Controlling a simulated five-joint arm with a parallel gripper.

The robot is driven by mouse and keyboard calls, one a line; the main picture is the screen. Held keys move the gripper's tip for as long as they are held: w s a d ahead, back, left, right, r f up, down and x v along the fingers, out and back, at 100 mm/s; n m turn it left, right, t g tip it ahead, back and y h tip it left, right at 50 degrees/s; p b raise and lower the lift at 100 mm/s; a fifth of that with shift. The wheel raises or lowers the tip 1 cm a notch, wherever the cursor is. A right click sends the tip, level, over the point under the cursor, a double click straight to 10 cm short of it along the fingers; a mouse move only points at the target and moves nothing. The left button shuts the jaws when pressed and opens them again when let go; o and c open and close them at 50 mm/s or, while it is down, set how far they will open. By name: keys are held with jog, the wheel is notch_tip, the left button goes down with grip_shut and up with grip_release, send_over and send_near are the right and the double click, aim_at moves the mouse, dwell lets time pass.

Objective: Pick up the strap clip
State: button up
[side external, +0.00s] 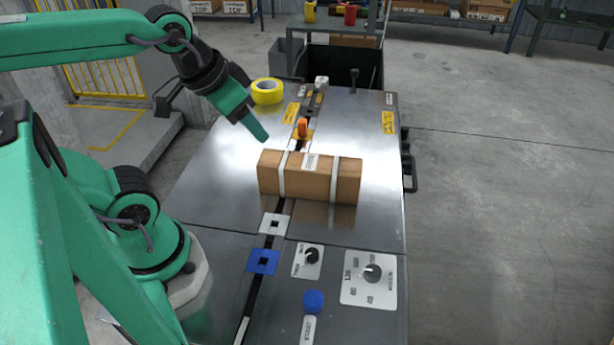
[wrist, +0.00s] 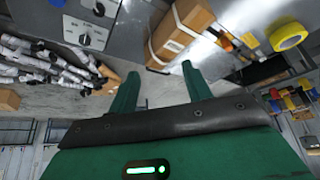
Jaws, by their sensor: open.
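I cannot tell for sure which thing is the strap clip. A small orange piece (side external: 302,127) stands at the slot of the metal table, behind the box; it also shows in the wrist view (wrist: 223,41). A brown cardboard box (side external: 338,183) with two white straps lies across the slot, with a small pale label on its top. My gripper (side external: 262,138) is in the air above and left of the box, apart from it. In the wrist view its two fingers (wrist: 159,76) are spread with nothing between them.
A yellow tape roll (side external: 267,92) lies at the table's back left. Dials (side external: 372,273) and a blue button (side external: 314,301) are at the front of the table (side external: 225,175). Wrapped tubes (wrist: 45,60) lie at the left of the wrist view.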

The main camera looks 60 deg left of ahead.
jog(key=n+g, duration=0.6)
jog(key=n, duration=0.3)
send_over(302, 121)
jog(key=f, duration=1.5)
jog(key=shift+w+d+f, duration=0.15)
jog(key=shift+d+f, duration=0.05)
jog(key=shift+f, duration=0.05)
jog(key=shift+a+f, duration=0.15)
jog(key=shift+f, duration=0.05)
jog(key=shift+a+f, duration=0.15)
jog(key=shift+f, duration=3.8)
grip_shut()
